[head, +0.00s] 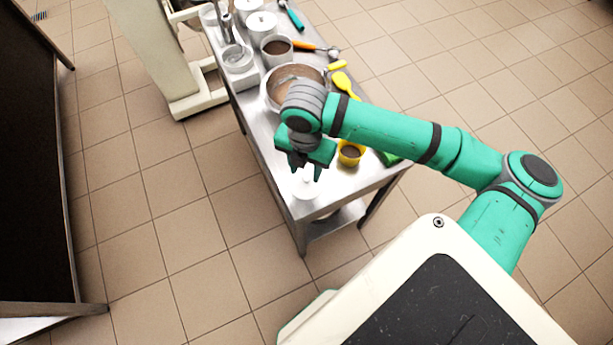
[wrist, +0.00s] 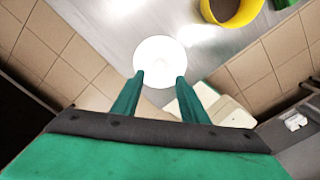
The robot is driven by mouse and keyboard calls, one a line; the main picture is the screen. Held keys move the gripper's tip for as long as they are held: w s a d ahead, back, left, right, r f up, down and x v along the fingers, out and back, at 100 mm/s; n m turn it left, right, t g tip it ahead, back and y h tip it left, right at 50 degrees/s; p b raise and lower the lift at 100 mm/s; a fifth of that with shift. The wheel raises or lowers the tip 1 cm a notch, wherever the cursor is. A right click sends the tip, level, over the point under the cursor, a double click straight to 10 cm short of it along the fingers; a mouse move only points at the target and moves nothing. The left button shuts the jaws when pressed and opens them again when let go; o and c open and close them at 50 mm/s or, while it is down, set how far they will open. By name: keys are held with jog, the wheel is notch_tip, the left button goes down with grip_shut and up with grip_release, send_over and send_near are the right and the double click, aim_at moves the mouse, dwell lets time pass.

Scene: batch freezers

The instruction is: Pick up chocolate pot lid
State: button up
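A round white lid (head: 306,189) lies on the near end of the steel table. It also shows as a pale disc in the wrist view (wrist: 160,55), with little detail on its bright surface. My gripper (head: 304,172) is just above the lid, pointing down. In the wrist view my gripper (wrist: 160,76) has its two green fingers apart, over the lid's near part, with nothing held between them. A pot with brown contents (head: 277,48) stands uncovered further back on the table.
A yellow cup (head: 350,154) with brown contents stands right of my gripper, beside a green item. A large bowl (head: 270,91), a yellow spatula (head: 342,82) and lidded pots (head: 262,25) stand further back. The table (head: 338,190) is bare around the lid.

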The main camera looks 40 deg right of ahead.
aim_at(307, 177)
jog(key=shift+w+d+f, duration=0.1)
jog(key=shift+d+f, duration=0.1)
jog(key=shift+f, duration=1.1)
jog(key=shift+w+d+f, duration=0.1)
jog(key=shift+d+f, duration=0.05)
jog(key=shift+f, duration=1.15)
grip_shut()
